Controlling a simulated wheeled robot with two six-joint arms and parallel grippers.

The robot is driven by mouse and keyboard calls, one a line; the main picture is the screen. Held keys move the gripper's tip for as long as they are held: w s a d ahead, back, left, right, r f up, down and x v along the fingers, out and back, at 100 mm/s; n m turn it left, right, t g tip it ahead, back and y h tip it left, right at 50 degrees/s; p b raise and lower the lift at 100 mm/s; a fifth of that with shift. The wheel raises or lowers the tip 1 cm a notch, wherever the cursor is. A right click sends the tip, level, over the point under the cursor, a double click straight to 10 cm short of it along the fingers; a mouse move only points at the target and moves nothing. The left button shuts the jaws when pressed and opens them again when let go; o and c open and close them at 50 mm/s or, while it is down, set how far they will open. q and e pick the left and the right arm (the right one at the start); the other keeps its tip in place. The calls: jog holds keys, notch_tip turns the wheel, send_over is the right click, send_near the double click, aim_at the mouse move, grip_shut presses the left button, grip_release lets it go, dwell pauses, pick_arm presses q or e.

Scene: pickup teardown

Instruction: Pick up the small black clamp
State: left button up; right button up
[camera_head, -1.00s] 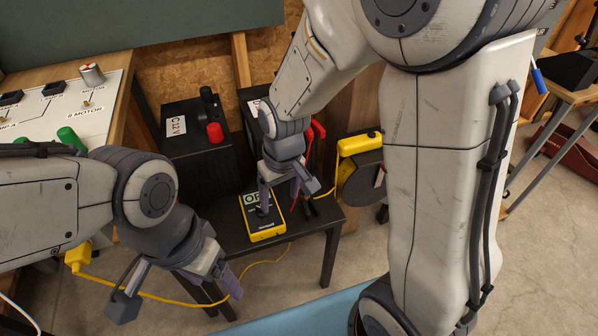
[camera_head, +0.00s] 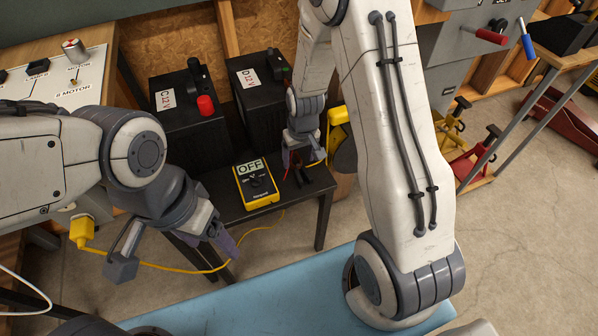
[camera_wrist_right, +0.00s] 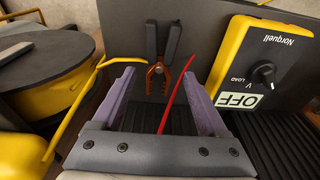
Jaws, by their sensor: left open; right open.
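The small black clamp (camera_wrist_right: 162,45) shows in the right wrist view, with dark handles and copper-coloured jaws. It lies beyond and between the purple fingertips of my right gripper (camera_wrist_right: 158,84), which is open and empty. In the head view, dark handles that look like the clamp (camera_head: 318,174) lie on the small black table, just below my right gripper (camera_head: 303,158). My arm partly hides that spot. My left gripper (camera_head: 222,238) is open and empty, in front of the table's left side.
Two black batteries, C (camera_head: 190,125) and D (camera_head: 262,90), stand behind. A red cable (camera_wrist_right: 177,92) runs between my right fingers. A yellow cable (camera_head: 262,228) hangs in front of the table (camera_head: 222,203).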

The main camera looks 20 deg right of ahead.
aim_at(299, 166)
notch_tip(299, 166, down, 3)
jog(key=shift+w, duration=0.15)
jog(key=shift+r, duration=0.1)
jog(key=shift+c, duration=0.3)
grip_shut()
